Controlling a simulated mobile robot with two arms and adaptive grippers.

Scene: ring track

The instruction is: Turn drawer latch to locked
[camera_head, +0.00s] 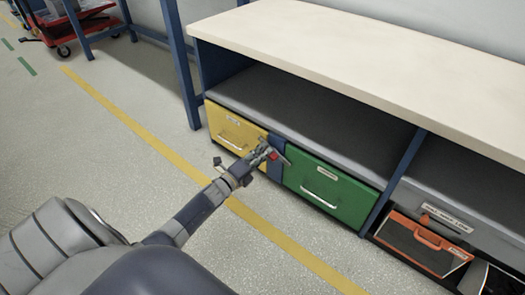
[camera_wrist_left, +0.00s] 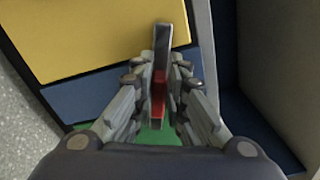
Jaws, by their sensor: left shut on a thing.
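The drawer latch (camera_wrist_left: 161,50) is a grey bar with a red part (camera_wrist_left: 158,95), at the blue divider between the yellow drawer (camera_head: 233,131) and the green drawer (camera_head: 328,190). In the head view the latch's red part (camera_head: 274,155) shows at the fingertips. My left gripper (camera_head: 270,153) is shut on the latch; in the left wrist view its fingers (camera_wrist_left: 160,90) close from both sides around it. The bar's far end points toward the yellow drawer in the wrist view. The fingers hide part of the latch. My right gripper is not in view.
The drawers sit under a bench with a pale top (camera_head: 370,60) and an open shelf (camera_head: 310,105). An orange-framed bin (camera_head: 420,240) stands at the right. A red cart (camera_head: 75,22) is far left. The floor with the yellow line (camera_head: 150,135) is clear.

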